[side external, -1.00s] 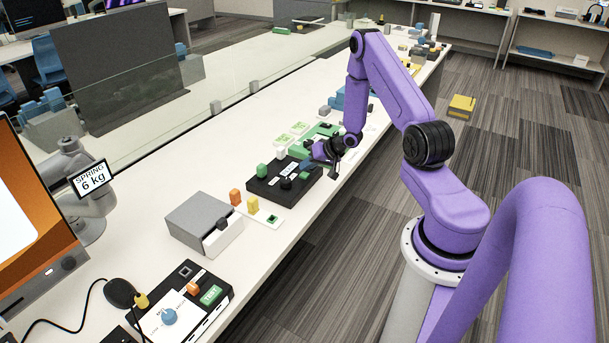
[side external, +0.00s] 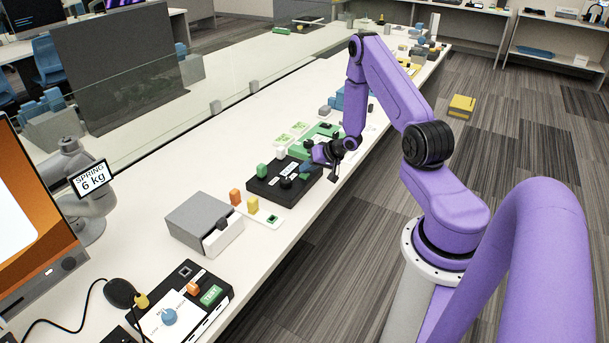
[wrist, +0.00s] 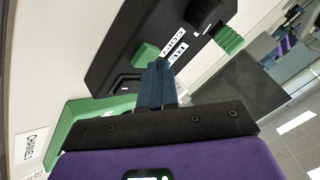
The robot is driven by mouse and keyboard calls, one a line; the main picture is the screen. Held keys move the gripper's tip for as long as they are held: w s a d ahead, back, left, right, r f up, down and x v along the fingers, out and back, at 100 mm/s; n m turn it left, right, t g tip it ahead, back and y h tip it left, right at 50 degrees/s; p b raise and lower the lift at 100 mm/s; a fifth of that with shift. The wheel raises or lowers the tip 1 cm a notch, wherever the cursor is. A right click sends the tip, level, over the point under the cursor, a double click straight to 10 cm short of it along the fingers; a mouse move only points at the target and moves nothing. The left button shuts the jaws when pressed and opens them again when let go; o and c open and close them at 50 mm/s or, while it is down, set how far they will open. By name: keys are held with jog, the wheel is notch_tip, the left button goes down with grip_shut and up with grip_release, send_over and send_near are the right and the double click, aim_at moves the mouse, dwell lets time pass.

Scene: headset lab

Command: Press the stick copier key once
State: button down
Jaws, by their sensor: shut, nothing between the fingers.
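The stick copier is a black box (side external: 270,190) on the white bench, and it also fills the top of the wrist view (wrist: 115,50). It carries a black knob (wrist: 204,14), white labels (wrist: 174,44) and two green parts. One green part (wrist: 145,55) lies beside the labels, close to my fingertips; the other (wrist: 228,40) is near the knob. I cannot tell for sure which is the key. My gripper (wrist: 160,66) has its dark blue fingers shut and empty, over the box's edge. In the side view my gripper (side external: 307,165) is at the box's far right end. Contact with the green part cannot be told.
A green-framed device (side external: 313,138) stands just beyond the box. The bench's front edge runs close beside the box.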

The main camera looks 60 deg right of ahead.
aim_at(307, 175)
jog(key=shift+f, duration=0.2)
jog(key=shift+r, duration=0.15)
dwell(0.5)
jog(key=shift+r, duration=0.7)
jog(key=shift+r, duration=0.1)
jog(key=shift+r, duration=2.4)
